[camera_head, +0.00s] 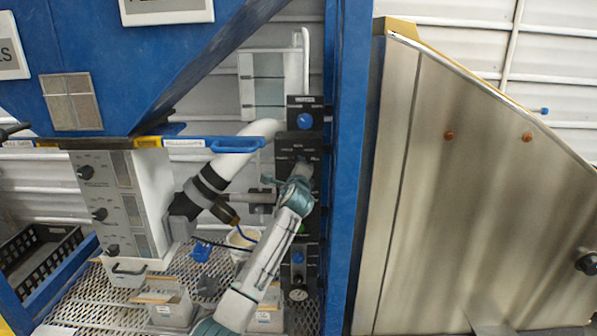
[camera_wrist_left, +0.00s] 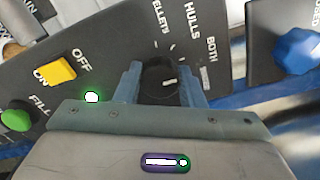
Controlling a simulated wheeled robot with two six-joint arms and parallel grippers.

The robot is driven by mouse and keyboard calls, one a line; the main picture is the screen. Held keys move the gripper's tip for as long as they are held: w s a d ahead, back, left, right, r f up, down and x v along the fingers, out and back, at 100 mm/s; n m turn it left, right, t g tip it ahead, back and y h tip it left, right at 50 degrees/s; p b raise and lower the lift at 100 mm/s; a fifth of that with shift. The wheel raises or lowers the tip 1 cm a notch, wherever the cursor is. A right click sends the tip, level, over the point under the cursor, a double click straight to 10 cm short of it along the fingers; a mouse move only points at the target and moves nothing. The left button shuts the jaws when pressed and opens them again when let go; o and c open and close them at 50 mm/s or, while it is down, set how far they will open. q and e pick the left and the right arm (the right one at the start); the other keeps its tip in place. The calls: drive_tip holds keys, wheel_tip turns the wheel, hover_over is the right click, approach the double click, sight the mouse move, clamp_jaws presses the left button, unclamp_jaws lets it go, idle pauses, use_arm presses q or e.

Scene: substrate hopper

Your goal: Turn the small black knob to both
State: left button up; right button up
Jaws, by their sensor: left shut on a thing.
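The small black knob (camera_wrist_left: 157,76) sits on the black control panel (camera_wrist_left: 110,50), between the two fingers of my left gripper (camera_wrist_left: 160,84) in the left wrist view. The fingers are shut on its sides. A short white mark on the knob lies to the right of its middle, roughly level. The words PELLETS, HULLS and BOTH curve above and to the right of the knob. In the head view my left gripper (camera_head: 301,172) is up against the panel (camera_head: 284,148) and hides the knob. My right gripper is not in view.
A blue knob (camera_wrist_left: 302,51) is on a separate plate to the right. A yellow switch (camera_wrist_left: 57,71) and green button (camera_wrist_left: 15,117) are at left. A blue post (camera_head: 349,190) stands right of the panel. A grey box with knobs (camera_head: 125,205) and several tubs stand left.

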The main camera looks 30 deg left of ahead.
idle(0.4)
use_arm(q)
drive_tip(key=o, duration=1)
drive_tip(key=shift+b+v, duration=1.8)
drive_tip(key=shift+v, duration=3.65)
drive_tip(key=shift+w+f, duration=0.1)
